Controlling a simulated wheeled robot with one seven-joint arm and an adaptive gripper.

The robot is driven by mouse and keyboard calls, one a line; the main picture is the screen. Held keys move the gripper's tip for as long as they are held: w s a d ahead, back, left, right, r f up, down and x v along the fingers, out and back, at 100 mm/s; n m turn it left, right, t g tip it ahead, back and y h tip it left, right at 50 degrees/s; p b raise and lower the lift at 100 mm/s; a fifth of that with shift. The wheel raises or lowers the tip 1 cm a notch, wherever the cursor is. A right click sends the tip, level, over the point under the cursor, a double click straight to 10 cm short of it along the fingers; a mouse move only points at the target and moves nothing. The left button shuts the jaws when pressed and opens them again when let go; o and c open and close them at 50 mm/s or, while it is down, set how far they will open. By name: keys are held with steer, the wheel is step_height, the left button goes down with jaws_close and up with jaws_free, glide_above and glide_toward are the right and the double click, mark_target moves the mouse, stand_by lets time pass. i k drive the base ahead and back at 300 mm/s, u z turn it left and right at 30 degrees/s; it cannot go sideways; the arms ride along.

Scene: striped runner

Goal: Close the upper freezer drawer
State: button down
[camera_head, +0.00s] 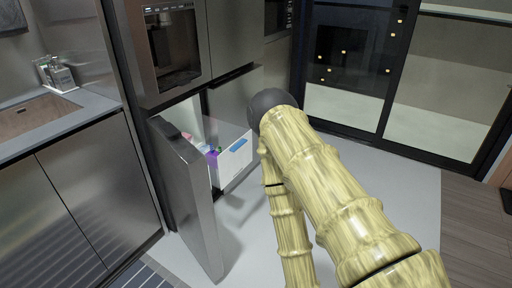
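The freezer compartment is at the lower part of a steel fridge (230,25). Its left door (190,200) stands open, swung out toward me. A white drawer (232,166) with a blue label shows beside the open door and appears pulled out. Small purple, green and pink items (212,158) show at its left side. The drawer's depth and anything below it are partly hidden by the door. My bamboo-patterned arm crosses the picture right of the drawer, with a dark rounded joint near the fridge's right door. My gripper is not in view.
A counter with a sink (35,115) and steel cabinets stands at the left. The fridge's lower right door (233,100) appears shut. Dark-framed glass doors (345,65) stand at the back. Light floor (405,195) is clear at right, and a striped runner (140,277) lies at lower left.

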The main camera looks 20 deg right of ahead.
mark_target(232, 161)
steer(key=u, duration=0.15)
steer(key=i, duration=0.65)
steer(key=z, duration=0.55)
steer(key=i, duration=0.8)
steer(key=z, duration=0.7)
